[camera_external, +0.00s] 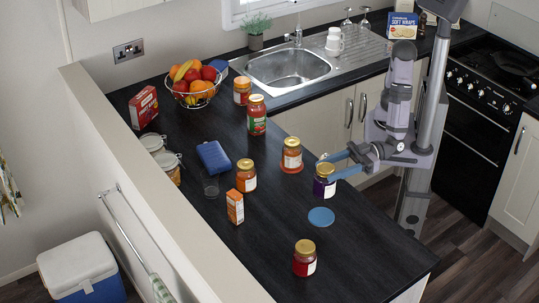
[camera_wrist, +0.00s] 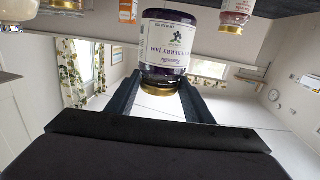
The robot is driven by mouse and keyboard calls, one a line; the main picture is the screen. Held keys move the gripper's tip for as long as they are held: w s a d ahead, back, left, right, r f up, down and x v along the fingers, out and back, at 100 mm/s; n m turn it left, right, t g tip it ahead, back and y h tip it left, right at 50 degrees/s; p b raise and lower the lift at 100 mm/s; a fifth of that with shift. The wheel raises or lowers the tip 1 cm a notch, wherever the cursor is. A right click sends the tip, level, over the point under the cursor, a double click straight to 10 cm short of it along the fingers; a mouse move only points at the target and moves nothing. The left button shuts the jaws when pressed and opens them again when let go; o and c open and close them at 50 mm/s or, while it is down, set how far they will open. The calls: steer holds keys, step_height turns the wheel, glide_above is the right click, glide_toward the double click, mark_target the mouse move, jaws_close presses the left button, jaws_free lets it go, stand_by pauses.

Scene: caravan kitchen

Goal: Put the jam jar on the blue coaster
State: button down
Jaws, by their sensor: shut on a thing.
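A dark purple jam jar (camera_external: 324,186) with a gold lid and white label stands upright near the worktop's right edge. In the wrist view the jar (camera_wrist: 168,48) appears upside down, and its label reads "berry jam". My gripper (camera_external: 330,168) is shut on this jar, its fingers on either side near the lid. The blue coaster (camera_external: 321,217) lies flat and empty on the dark worktop, just in front of the jar. I cannot tell whether the jar's base touches the worktop.
A red jar (camera_external: 304,261) stands in front of the coaster. An orange carton (camera_external: 235,207) and another jar (camera_external: 246,176) stand left. The worktop (camera_external: 270,230) around the blue coaster is clear.

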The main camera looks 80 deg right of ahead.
mark_target(329, 193)
steer(key=shift+f+p, duration=0.5)
steer(key=shift+f, duration=4.4)
steer(key=shift+f, duration=0.1)
steer(key=shift+f, duration=0.1)
steer(key=c, duration=0.9)
jaws_free()
